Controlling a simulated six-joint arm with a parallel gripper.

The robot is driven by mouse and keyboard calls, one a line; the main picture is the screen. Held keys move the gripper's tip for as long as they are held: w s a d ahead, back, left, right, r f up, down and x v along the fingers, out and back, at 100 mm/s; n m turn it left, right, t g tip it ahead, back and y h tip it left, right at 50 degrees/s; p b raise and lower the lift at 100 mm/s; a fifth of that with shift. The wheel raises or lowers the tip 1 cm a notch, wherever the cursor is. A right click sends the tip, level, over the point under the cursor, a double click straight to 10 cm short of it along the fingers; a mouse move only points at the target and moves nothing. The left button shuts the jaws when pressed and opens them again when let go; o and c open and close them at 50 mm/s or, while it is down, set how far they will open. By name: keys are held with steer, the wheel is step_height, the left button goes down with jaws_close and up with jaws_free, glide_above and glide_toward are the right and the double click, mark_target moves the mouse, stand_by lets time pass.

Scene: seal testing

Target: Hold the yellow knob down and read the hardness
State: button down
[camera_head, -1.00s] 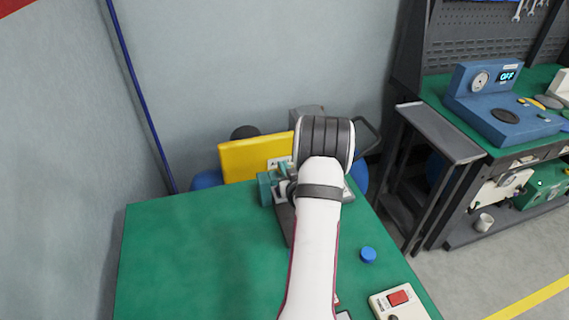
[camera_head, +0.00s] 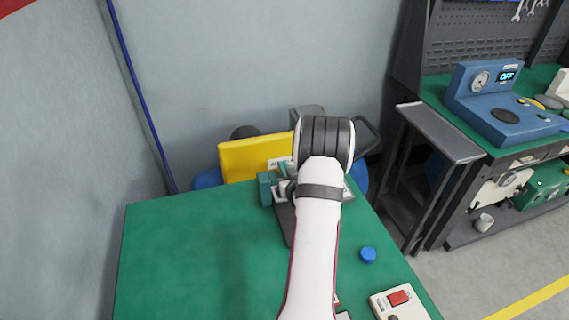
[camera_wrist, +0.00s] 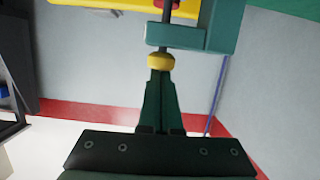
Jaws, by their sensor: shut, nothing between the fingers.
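The yellow knob (camera_wrist: 161,60) shows in the wrist view, below a teal block (camera_wrist: 176,38) with a dark rod (camera_wrist: 167,30) above it. My gripper (camera_wrist: 159,72) is shut and empty, its fingertips right against the knob in the picture; I cannot tell how hard they press. In the head view the teal tester (camera_head: 266,190) stands at the back of the green table (camera_head: 190,260), in front of a yellow panel (camera_head: 238,160). My arm covers the knob and most of the tester there. No hardness reading is legible.
A blue cap (camera_head: 368,255) and a pale box with a red switch (camera_head: 398,298) lie at the table's right side. A dark workbench with a blue device (camera_head: 500,110), whose display reads OFF, stands at the right. The table's left part is clear.

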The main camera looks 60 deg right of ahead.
steer(key=shift+s+a+f, duration=0.15)
steer(key=shift+a+f, duration=0.1)
steer(key=shift+f, duration=0.3)
steer(key=r, duration=0.4)
steer(key=shift+w+d+r, duration=0.2)
steer(key=shift+r, duration=0.2)
steer(key=v, duration=1)
steer(key=shift+r, duration=0.15)
